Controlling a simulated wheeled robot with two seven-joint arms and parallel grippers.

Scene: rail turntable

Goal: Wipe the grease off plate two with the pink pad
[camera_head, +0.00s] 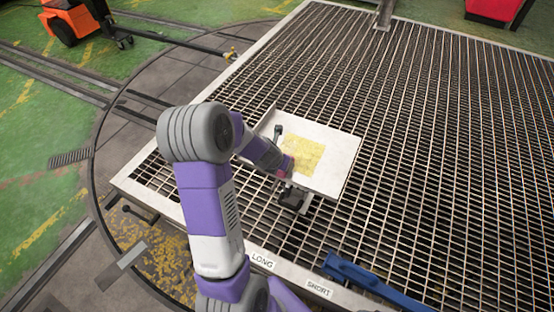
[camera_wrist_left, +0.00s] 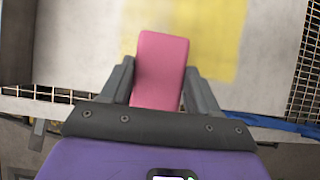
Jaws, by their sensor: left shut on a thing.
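A pale plate (camera_head: 342,148) with a raised left edge lies on the metal grating. A yellow grease patch (camera_head: 304,153) covers its middle-left part; the patch also shows in the left wrist view (camera_wrist_left: 205,35). I see no number on the plate. My left gripper (camera_head: 285,168) is at the patch's lower left edge. In the left wrist view my left gripper (camera_wrist_left: 160,82) is shut on the pink pad (camera_wrist_left: 162,62), which sticks out past the fingers over the plate, its upper right part overlapping the yellow. I cannot tell whether the pad touches the plate. My right gripper is not in view.
The grating (camera_head: 440,150) spreads around the plate, mostly bare. A blue tool-like bar (camera_head: 370,282) lies at its front edge, near the labels LONG (camera_head: 262,262) and SHORT (camera_head: 319,289).

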